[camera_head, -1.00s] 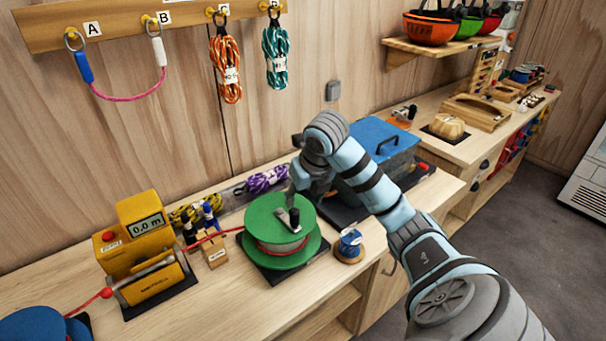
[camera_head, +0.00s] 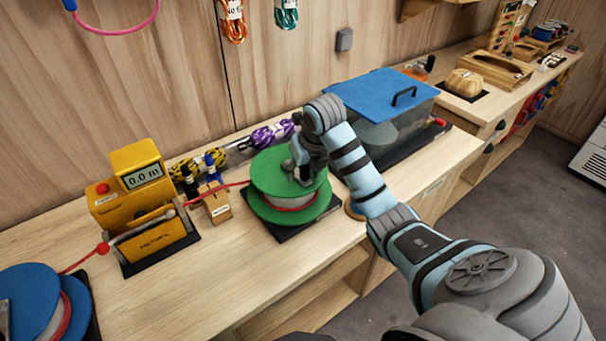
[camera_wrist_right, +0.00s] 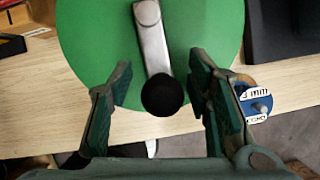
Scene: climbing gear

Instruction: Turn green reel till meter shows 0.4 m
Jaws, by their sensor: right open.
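The green reel (camera_head: 265,185) lies flat on a dark base on the bench, with red cord wound on it. In the right wrist view the reel (camera_wrist_right: 85,30) carries a grey crank arm (camera_wrist_right: 151,40) ending in a black knob (camera_wrist_right: 162,95). My right gripper (camera_head: 303,178) is over the reel; in its wrist view the open fingers (camera_wrist_right: 160,100) stand on either side of the knob, apart from it. The yellow meter (camera_head: 140,205) reads 0.0 m on its display (camera_head: 142,176). Red cord runs from the reel toward the meter. My left gripper is not seen.
A blue reel (camera_head: 30,300) stands at the lower left. A blue-lidded box (camera_head: 385,95) is behind my right arm. The bench front (camera_head: 215,300) is clear.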

